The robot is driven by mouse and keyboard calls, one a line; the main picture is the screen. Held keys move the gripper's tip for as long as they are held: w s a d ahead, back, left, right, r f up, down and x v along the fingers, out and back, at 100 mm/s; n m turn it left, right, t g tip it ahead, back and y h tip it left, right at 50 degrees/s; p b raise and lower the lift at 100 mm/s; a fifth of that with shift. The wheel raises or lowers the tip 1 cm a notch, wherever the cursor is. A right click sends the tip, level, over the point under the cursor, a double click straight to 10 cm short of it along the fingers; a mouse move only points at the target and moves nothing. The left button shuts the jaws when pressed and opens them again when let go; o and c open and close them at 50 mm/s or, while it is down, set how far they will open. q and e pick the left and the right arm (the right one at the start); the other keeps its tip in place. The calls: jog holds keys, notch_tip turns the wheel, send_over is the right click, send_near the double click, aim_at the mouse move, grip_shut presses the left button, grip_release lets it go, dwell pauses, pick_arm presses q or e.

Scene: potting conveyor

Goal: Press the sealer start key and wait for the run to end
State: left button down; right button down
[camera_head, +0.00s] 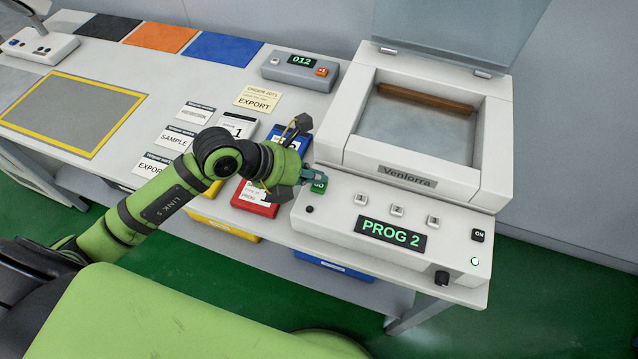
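The sealer (478,185) is a white machine at the right with its clear lid (450,30) raised and an empty-looking grey chamber. The green start key (318,187), marked GO, is at the panel's left end, partly hidden by my gripper. My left gripper (312,172) is over that key's upper edge; I cannot tell whether it touches or presses it. My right gripper is not in view.
Keys 1, 2, 3 (397,210), an ON switch (478,236) and a black knob (442,278) share the panel. A grey counter box (300,70) reads 012. Label cards and coloured bins crowd around my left forearm. The yellow-framed mat (70,112) is clear.

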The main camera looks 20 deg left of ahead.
aim_at(316, 186)
pick_arm(q)
jog(key=shift+f+b, duration=0.3)
jog(key=shift+f, duration=0.2)
dwell(0.6)
dwell(0.3)
jog(key=shift+r+p, duration=0.7)
jog(key=shift+r, duration=0.15)
notch_tip(316, 186, up, 5)
jog(key=p, duration=0.4)
jog(key=shift+d, duration=0.1)
dwell(0.6)
